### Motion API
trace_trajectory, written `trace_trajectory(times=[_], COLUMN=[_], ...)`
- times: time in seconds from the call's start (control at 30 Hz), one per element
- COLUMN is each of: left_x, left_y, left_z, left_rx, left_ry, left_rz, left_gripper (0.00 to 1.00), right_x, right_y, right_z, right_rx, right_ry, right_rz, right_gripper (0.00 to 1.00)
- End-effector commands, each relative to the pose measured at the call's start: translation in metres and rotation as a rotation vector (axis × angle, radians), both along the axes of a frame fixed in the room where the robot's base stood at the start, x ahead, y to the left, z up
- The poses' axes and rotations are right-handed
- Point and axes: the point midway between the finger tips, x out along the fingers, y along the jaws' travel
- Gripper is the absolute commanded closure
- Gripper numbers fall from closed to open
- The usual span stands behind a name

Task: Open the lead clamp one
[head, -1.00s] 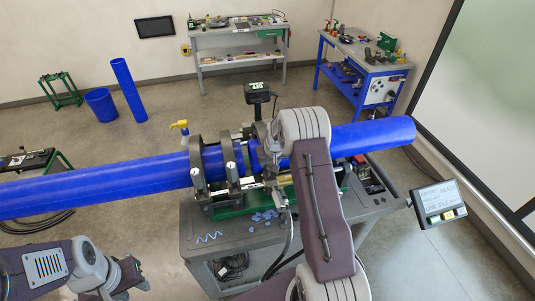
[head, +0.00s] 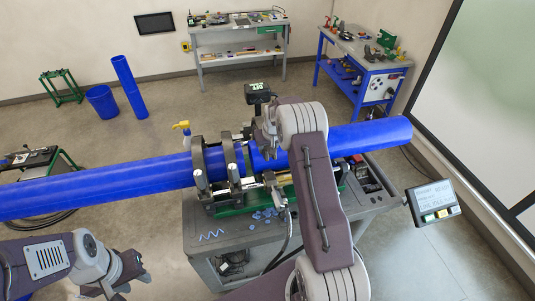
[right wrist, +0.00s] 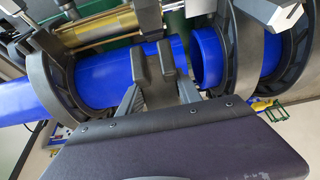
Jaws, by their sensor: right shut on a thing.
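The blue pipe (head: 110,186) runs through dark ring clamps, one at the left (head: 199,163) and one beside it (head: 229,160). My right gripper (head: 264,148) is over the pipe, right of these rings, and my arm hides much of that spot. In the right wrist view its fingers (right wrist: 160,62) are close together in front of the pipe, with a dark ring (right wrist: 58,72) to the left and another (right wrist: 238,50) to the right. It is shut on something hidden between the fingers. Which clamp is lead clamp one, I cannot tell. My left gripper (head: 130,282) is low at the left, away from the clamps.
The grey cart (head: 215,240) carries the green machine base and blue shavings (head: 262,216). A screen box (head: 433,203) stands at its right. A gold cylinder (right wrist: 100,28) lies beside the pipe. Two benches stand behind, with open floor between.

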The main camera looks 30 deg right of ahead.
Motion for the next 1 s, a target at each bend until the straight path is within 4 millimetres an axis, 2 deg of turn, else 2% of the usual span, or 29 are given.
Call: trace_trajectory(times=[0.03, 0.1, 0.53, 0.8, 1.0], left_x=[0.0, 0.0, 0.0, 0.0, 0.0], left_y=[0.0, 0.0, 0.0, 0.0, 0.0], left_z=[0.009, 0.014, 0.018, 0.043, 0.052], left_rx=[0.0, 0.0, 0.0, 0.0, 0.0], left_ry=[0.0, 0.0, 0.0, 0.0, 0.0], left_rz=[0.0, 0.0, 0.0, 0.0, 0.0], left_gripper=[0.64, 0.64, 0.64, 0.64, 0.64], right_x=[0.007, 0.011, 0.016, 0.036, 0.046], right_y=[-0.002, -0.003, -0.004, -0.009, -0.012], right_z=[0.015, 0.021, 0.027, 0.054, 0.062], right_rx=[-0.005, -0.005, -0.004, -0.005, -0.005], right_ry=[-0.016, -0.015, -0.014, -0.015, -0.013], right_rz=[0.0, 0.0, -0.001, 0.0, -0.001], right_gripper=[0.92, 0.92, 0.91, 0.91, 0.92])
